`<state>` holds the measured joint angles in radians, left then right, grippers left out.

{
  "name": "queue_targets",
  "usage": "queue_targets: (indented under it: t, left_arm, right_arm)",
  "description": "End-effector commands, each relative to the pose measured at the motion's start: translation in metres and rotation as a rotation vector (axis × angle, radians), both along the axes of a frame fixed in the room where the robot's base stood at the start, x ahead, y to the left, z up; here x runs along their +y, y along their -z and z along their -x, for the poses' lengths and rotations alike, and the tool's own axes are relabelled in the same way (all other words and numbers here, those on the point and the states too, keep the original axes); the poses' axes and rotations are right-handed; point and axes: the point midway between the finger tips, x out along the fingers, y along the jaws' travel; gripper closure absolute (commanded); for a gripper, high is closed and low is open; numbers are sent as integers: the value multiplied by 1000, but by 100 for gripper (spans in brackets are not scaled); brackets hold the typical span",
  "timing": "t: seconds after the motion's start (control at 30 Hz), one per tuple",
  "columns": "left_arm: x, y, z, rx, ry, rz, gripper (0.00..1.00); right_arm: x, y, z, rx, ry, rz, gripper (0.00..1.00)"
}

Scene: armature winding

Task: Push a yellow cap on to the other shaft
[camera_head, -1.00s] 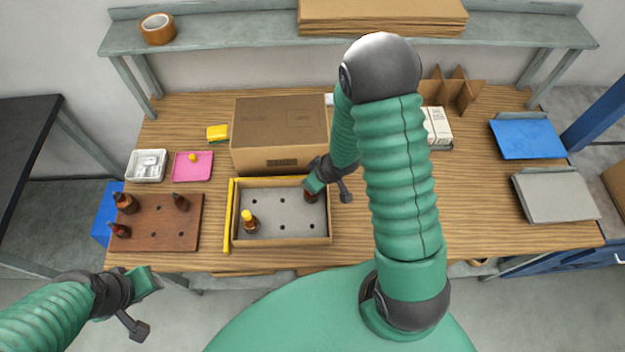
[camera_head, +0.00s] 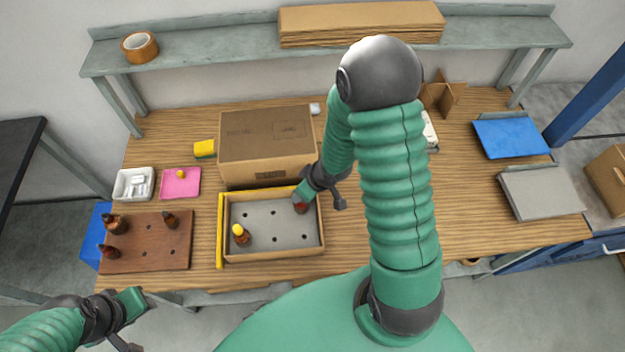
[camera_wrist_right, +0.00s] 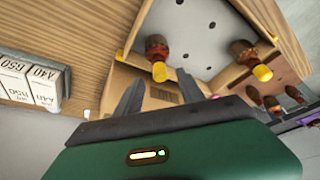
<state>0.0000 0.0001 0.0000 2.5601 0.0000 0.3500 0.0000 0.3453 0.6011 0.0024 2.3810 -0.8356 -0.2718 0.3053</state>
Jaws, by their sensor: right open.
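Two brown armatures stand in the cardboard tray (camera_head: 272,254). The left one (camera_head: 243,240) wears a yellow cap (camera_head: 238,229). The right one (camera_head: 301,208) is partly hidden under my right gripper in the head view. In the right wrist view this nearer armature (camera_wrist_right: 157,45) has a yellow cap (camera_wrist_right: 160,72) on its end. My right gripper (camera_wrist_right: 159,77) is open, its fingertips to either side of that cap; I cannot tell whether they touch it.
Several armatures stand on the wooden board (camera_head: 150,262) at left. A closed carton (camera_head: 267,140) stands right behind the cardboard tray.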

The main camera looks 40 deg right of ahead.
Motion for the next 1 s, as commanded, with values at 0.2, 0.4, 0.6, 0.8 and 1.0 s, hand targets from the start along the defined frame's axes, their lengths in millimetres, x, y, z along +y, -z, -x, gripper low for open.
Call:
queue_targets:
  t: [0.2,0.4,0.6,0.8,1.0]
  left_arm:
    - [0,-40,0,0,0,0,64]
    - [0,-72,0,0,0,0,64]
    - [0,-82,0,0,0,0,64]
    - [0,-80,0,0,0,0,64]
    - [0,-82,0,0,0,0,64]
  right_arm:
    - [-7,-71,24,-2,5,1,54]
    - [-10,-116,43,1,3,0,54]
    - [-11,-128,50,2,1,-1,54]
    - [-11,-127,51,2,1,-1,54]
    - [-11,-129,51,1,1,-1,54]
